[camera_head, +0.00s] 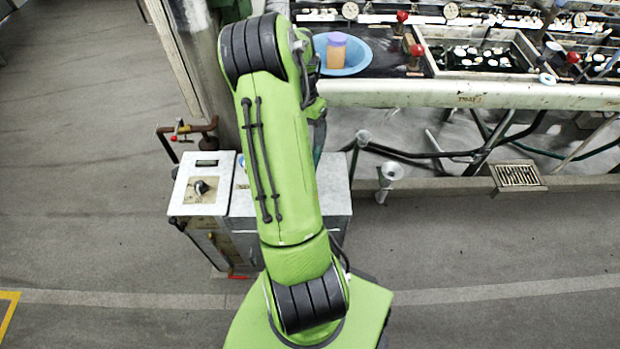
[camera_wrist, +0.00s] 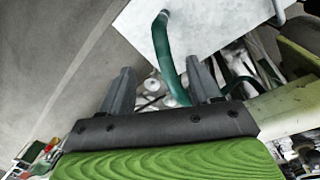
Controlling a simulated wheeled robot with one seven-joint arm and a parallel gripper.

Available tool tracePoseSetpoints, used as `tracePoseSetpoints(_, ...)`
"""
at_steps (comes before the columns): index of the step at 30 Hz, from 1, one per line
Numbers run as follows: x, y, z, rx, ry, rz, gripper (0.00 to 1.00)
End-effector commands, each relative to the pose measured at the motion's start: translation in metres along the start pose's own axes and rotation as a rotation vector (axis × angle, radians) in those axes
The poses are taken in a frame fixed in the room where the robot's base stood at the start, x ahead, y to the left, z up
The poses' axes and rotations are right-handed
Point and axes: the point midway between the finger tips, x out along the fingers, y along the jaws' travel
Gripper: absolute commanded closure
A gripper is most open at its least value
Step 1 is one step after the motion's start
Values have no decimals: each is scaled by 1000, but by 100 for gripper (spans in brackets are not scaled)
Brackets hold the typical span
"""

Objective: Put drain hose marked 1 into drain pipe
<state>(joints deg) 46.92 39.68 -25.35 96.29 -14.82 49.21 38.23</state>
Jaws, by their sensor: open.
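My gripper (camera_wrist: 160,66) is open, with its two grey fingers apart in the wrist view. A dark green hose (camera_wrist: 163,45) hangs over a pale flat surface there and curves down behind the gap between the fingers. The fingers are not visibly closed on it, and I cannot read a number on it. In the head view my arm hides the gripper. A pale upright pipe with a flared open top (camera_head: 391,172), which looks like the drain pipe, stands near the floor right of the arm. Several dark hoses (camera_head: 430,154) run under the bench; no marking is readable.
A grey cabinet (camera_head: 335,190) with a white control box (camera_head: 200,187) stands beside my arm. The reeling bench (camera_head: 470,95) runs along the back right, with a blue basin (camera_head: 357,58) holding an orange-brown container (camera_head: 336,52). A floor grate (camera_head: 517,176) lies right; the front floor is clear.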

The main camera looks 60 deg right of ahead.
Motion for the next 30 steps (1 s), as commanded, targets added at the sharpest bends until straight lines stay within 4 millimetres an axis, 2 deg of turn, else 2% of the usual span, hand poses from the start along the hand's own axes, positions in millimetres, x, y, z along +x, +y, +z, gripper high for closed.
tracePoseSetpoints(3,34,0,1,-1,-5,5,37)
tracePoseSetpoints(9,82,0,0,-3,-3,3,37)
tracePoseSetpoints(17,109,-2,1,-3,-1,2,37)
tracePoseSetpoints(23,146,-4,2,-4,-1,2,37)
tracePoseSetpoints(29,148,-4,1,-3,1,0,37)
tracePoseSetpoints(30,148,-4,1,-3,1,0,40)
